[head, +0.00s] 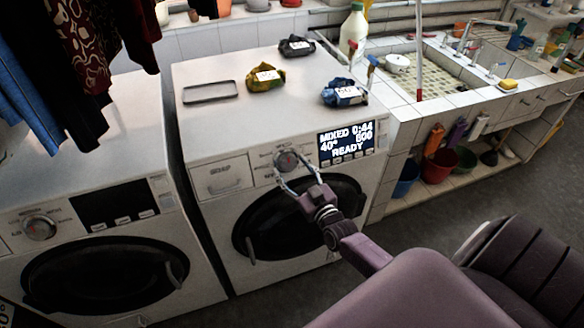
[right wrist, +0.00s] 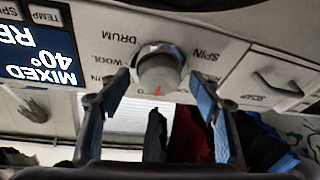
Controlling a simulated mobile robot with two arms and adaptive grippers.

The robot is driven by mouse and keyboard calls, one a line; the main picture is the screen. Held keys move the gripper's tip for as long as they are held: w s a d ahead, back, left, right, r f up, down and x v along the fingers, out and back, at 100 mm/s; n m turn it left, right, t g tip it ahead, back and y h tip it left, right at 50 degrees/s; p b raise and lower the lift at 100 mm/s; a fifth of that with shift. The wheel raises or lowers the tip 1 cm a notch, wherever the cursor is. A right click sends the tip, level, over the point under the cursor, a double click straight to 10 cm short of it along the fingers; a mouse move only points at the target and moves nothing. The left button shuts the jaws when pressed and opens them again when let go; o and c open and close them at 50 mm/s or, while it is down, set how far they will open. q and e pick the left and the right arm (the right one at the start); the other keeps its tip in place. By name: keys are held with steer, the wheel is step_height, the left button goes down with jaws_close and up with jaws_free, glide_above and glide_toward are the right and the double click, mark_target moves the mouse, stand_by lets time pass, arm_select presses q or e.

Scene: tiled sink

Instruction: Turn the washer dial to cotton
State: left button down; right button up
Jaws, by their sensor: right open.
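The washer dial (head: 286,160) is a grey knob on the front panel of the right-hand washer (head: 190,140). It also shows in the right wrist view (right wrist: 159,68), upside down, with a red mark on its rim and labels such as DRUM, WOOL and SPIN around it. The display (head: 346,143) beside it reads MIXED, 0:44, 40°, 800, READY. My right gripper (head: 287,164) is open in front of the dial. In the right wrist view its fingers (right wrist: 158,80) stand on either side of the knob, with gaps showing. My left gripper is not in view.
A second washer (head: 90,190) stands at the left with clothes (head: 95,40) hanging above it. Labelled cloth bundles (head: 265,79) and a shallow tray (head: 210,92) lie on the right-hand washer's top. A tiled sink (head: 435,85) is at the right.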

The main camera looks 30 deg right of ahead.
steer(key=shift+w, duration=0.1)
steer(key=shift+c, duration=0.3)
steer(key=c, duration=1.1)
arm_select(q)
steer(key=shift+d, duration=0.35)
arm_select(e)
steer(key=shift+m, duration=0.3)
steer(key=m+h, duration=0.2)
steer(key=m, duration=0.2)
steer(key=shift+a, duration=0.2)
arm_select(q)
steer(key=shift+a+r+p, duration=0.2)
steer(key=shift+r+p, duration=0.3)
arm_select(e)
steer(key=shift+w+a+m+g+h, duration=0.1)
steer(key=shift+m+g+h, duration=0.4)
steer(key=shift+m, duration=1.15)
steer(key=shift+a+m+g+h, duration=0.1)
steer(key=shift+m+h, duration=0.7)
steer(key=shift+m, duration=0.85)
